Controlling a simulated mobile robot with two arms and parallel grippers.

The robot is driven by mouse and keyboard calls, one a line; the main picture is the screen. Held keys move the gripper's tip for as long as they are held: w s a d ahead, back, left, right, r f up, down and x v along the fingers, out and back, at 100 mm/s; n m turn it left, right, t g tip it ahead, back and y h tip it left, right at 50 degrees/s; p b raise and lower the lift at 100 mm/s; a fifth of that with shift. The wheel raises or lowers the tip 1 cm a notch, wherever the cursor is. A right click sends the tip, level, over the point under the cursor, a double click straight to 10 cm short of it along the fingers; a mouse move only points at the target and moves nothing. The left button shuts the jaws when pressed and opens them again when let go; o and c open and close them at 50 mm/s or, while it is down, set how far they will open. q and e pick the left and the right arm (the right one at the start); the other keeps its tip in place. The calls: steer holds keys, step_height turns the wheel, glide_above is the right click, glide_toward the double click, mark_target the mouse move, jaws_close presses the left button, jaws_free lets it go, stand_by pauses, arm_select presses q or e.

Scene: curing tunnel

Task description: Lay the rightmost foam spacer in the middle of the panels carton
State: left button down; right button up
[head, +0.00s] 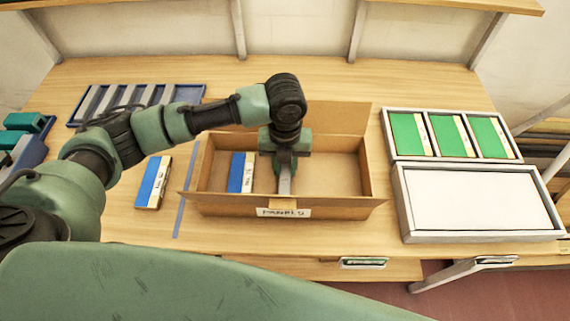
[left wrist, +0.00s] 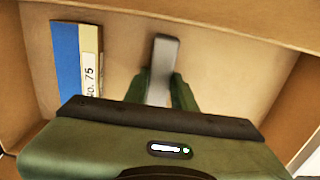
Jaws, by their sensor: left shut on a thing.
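The open cardboard panels carton (head: 225,203) stands in the middle of the table, with a handwritten label on its front. My left gripper (head: 285,165) reaches down inside it, shut on a grey foam spacer (head: 285,185). In the left wrist view the spacer (left wrist: 164,55) sticks out beyond the fingers, near the middle of the carton floor. Whether it touches the floor I cannot tell. A blue and cream panel (head: 237,172) marked No. 75 lies in the carton's left part; it also shows in the left wrist view (left wrist: 75,60). My right gripper is not in view.
A blue tray (head: 198,91) with several grey strips lies at the back left. Another blue panel (head: 153,182) lies left of the carton. At right are a white tray (head: 447,159) with three green panels and a white-topped box (head: 478,198). The carton's right part is empty.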

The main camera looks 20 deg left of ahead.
mark_target(285, 169)
arm_select(q)
steer(key=c, duration=1.3)
jaws_free()
steer(key=shift+o, duration=0.8)
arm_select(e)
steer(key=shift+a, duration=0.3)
arm_select(q)
step_height(285, 169, up, 12)
steer(key=b, duration=0.1)
steer(key=shift+b, duration=0.35)
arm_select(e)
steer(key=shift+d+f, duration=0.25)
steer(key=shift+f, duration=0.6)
arm_select(q)
steer(key=shift+r, duration=0.1)
